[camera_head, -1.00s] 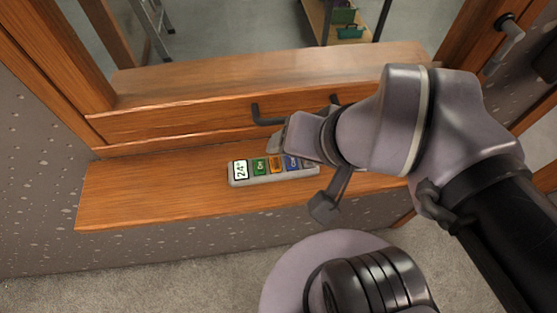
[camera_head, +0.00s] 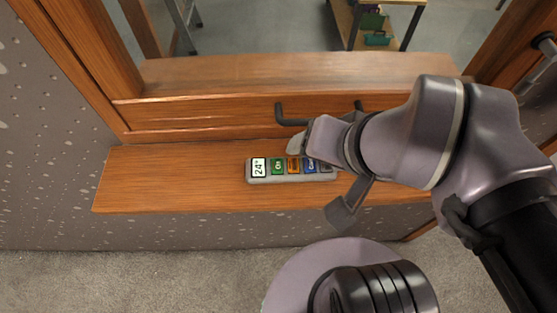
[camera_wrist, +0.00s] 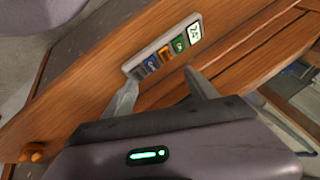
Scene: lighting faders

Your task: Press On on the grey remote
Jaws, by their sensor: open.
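The grey remote (camera_head: 291,179) lies on the wooden ledge, with a white display reading 24° at its left end. Beside the display is the green On button (camera_head: 278,167), then an orange, a blue and a grey button. In the wrist view the remote (camera_wrist: 158,47) lies slanted just beyond the fingertips, with the green On button (camera_wrist: 180,45) near its upper end. My gripper (camera_head: 319,178) is open and empty, its fingers spread to either side of the remote's right part in the head view. The wrist view shows both fingers (camera_wrist: 160,77) apart. Whether either touches the remote is unclear.
The wooden ledge (camera_head: 150,185) is clear left of the remote. Behind it rises a wooden window frame with a dark handle (camera_head: 290,115) close to my gripper. An orange knob (camera_wrist: 33,152) shows at lower left in the wrist view. A shelf stands beyond the window.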

